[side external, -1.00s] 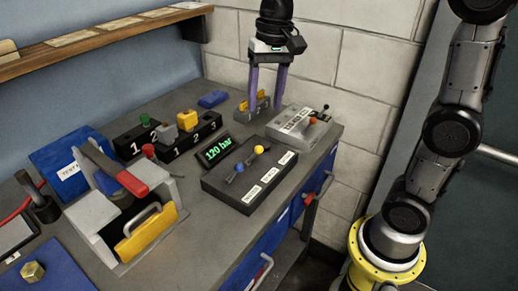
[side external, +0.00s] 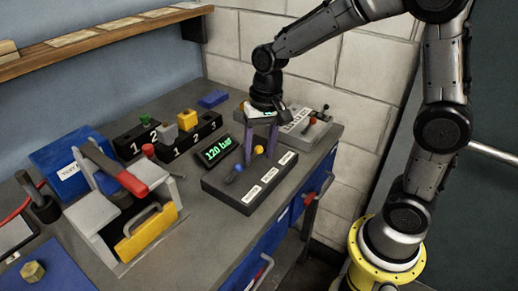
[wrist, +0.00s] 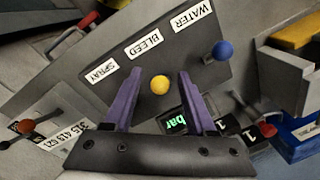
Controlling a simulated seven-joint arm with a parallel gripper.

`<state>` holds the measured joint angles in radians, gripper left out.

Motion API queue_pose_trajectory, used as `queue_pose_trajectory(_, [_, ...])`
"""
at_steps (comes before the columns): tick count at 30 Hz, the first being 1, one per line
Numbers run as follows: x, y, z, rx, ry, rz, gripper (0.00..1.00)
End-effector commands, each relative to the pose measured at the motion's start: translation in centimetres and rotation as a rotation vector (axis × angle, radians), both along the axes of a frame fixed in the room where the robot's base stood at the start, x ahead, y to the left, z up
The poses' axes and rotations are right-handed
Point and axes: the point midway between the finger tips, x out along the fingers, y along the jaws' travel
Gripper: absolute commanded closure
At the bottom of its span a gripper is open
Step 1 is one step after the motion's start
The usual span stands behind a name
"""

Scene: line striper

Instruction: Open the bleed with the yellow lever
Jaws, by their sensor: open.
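The yellow lever's ball knob (side external: 258,149) stands on a black control box (side external: 222,188) with three white labels. In the wrist view the labels read SPRAY, BLEED and WATER, and the yellow knob (wrist: 160,85) shows below BLEED. My gripper (side external: 260,156) is open over the box, pointing down, with its purple fingers on either side of the yellow knob. In the wrist view my gripper's fingertips (wrist: 159,72) flank the knob with a gap on both sides. Whether the fingers are at knob height is hard to tell. The lever's shaft is mostly hidden.
A blue-knobbed lever (wrist: 222,50) stands on the same box by WATER. A green display (side external: 217,149) reading 120 bar sits behind the box. A grey box (side external: 306,127) with small levers is to the right. Black numbered blocks (side external: 190,137) stand farther back.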

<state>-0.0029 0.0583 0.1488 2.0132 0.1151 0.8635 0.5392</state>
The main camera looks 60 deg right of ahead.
Motion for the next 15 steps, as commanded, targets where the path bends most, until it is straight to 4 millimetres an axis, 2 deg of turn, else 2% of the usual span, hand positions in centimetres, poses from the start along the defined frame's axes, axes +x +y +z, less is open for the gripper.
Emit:
queue_pose_trajectory(7, [0.00,0.01,-0.08,0.000,0.000,0.000,0.44])
queue_pose_trajectory(8, [0.00,0.01,-0.07,0.000,0.000,0.000,0.47])
queue_pose_trajectory(15, [0.00,0.00,-0.04,0.000,0.000,0.000,0.90])
